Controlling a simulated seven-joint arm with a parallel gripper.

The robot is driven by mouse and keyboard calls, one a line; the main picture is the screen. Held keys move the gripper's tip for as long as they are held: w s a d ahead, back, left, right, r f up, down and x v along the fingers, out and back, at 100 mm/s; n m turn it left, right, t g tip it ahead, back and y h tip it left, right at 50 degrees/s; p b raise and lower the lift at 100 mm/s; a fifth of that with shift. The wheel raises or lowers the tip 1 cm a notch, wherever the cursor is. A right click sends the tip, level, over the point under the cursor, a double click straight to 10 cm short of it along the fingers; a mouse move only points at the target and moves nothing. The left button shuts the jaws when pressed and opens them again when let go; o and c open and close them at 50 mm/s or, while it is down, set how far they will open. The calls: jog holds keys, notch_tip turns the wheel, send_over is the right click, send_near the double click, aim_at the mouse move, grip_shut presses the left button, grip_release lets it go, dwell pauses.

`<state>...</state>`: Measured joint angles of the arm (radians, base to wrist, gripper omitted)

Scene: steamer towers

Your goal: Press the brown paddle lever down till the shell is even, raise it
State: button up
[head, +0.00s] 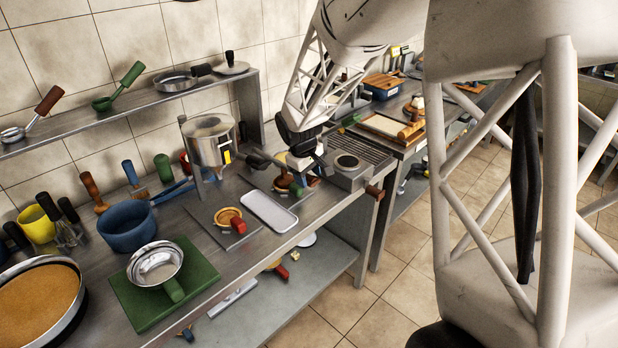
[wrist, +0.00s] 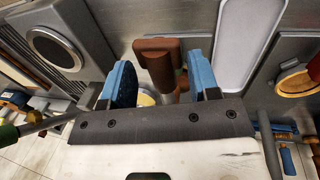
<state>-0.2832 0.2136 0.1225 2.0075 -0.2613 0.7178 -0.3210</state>
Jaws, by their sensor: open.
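In the wrist view the brown paddle lever (wrist: 156,58) stands between the two blue fingers of my gripper (wrist: 160,66). The fingers are open, one on each side of it, and I cannot tell whether either touches it. A yellowish patch (wrist: 146,98) beneath the lever may be part of the shell; most of it is hidden. In the head view my gripper (head: 304,164) is low over the counter beside the burner, and its fingertips are hard to make out.
A burner unit (head: 350,166) stands close to the right of my gripper. A pale tray (head: 268,212) lies to the front left. A metal hopper (head: 211,145) on a stand is to the left.

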jog(key=shift+f, duration=0.65)
grip_shut()
